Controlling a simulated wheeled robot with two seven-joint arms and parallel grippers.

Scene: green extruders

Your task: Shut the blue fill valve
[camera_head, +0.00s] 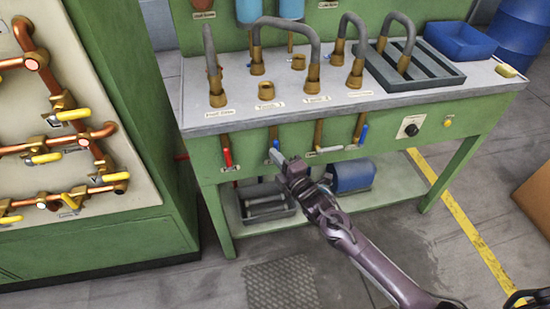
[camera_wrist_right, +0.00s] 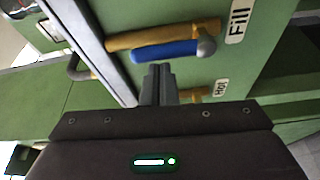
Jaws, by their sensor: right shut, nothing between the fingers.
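The blue fill valve handle (camera_wrist_right: 165,50) lies alongside its brass pipe (camera_wrist_right: 160,35) in the right wrist view, with the "Fill" label (camera_wrist_right: 240,20) beside its grey pivot end. My left gripper is not in view.
A red-handled valve (camera_head: 227,157) is left of the fill valve. A pale-handled valve (camera_head: 330,149) and another blue-handled one (camera_head: 363,134) are to the right. A grey crate (camera_head: 268,218) and a blue canister (camera_head: 352,176) sit on the lower shelf. A pipe panel (camera_head: 70,110) stands left.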

